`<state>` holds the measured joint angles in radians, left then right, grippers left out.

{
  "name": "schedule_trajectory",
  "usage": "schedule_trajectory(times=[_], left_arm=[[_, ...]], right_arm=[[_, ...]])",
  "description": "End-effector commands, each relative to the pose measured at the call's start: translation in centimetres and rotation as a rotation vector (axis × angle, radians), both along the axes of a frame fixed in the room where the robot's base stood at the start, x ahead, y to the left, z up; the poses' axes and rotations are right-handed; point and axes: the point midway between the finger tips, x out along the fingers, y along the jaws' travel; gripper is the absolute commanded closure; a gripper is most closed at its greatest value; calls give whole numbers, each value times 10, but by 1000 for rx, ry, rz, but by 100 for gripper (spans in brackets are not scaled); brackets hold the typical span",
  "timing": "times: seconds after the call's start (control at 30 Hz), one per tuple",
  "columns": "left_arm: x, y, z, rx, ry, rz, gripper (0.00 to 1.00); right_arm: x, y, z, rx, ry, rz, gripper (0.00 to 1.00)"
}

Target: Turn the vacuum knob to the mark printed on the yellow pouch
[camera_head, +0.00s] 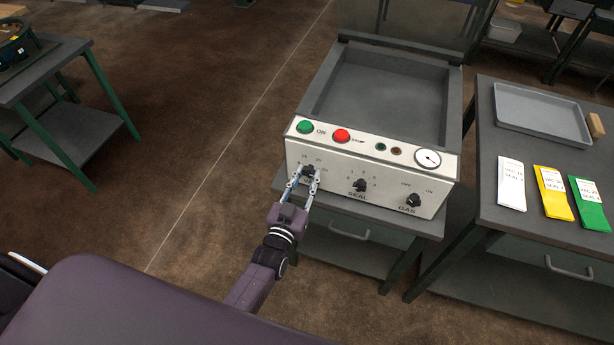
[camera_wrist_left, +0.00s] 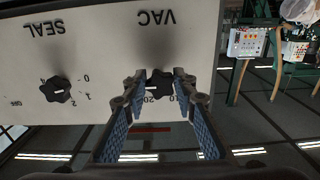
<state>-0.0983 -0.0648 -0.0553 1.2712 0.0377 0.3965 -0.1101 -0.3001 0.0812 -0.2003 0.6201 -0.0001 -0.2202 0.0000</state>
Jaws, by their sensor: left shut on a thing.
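The vacuum knob (camera_head: 308,170), small, black and lobed, is at the left of the white front panel of the sealing machine (camera_head: 398,189). My left gripper (camera_head: 304,179) reaches up to it, shut on it with one finger on each side. In the left wrist view the blue-padded fingers (camera_wrist_left: 157,93) straddle the knob (camera_wrist_left: 158,84) below upside-down "VAC" lettering; the fingers hide part of its dial. The yellow pouch (camera_head: 553,193) lies on the right table, its white label too small to read surely. My right gripper is out of view.
The seal knob (camera_head: 360,186) and gas knob (camera_head: 413,200) are further right on the panel. Green (camera_head: 305,127) and red (camera_head: 341,136) buttons sit above. White (camera_head: 511,184) and green (camera_head: 590,206) pouches flank the yellow one, in front of a grey tray (camera_head: 543,111).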

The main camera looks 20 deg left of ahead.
Motion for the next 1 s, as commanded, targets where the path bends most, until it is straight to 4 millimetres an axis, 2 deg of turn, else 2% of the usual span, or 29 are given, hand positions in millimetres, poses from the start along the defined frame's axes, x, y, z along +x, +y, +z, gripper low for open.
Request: schedule_trajectory(times=[0.43, 0.47, 0.6, 0.87, 1.0], left_arm=[[-1, 0, -3, 12, 7, -1, 99], [-1, 0, -3, 12, 7, -1, 72], [-1, 0, -2, 11, 5, -1, 57], [-1, 0, -1, 10, 2, 0, 56], [-8, 0, -1, 10, 3, 0, 56]], right_arm=[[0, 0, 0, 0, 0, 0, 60], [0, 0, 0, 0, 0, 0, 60], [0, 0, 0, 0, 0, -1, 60], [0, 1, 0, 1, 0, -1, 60], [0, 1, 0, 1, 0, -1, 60]])
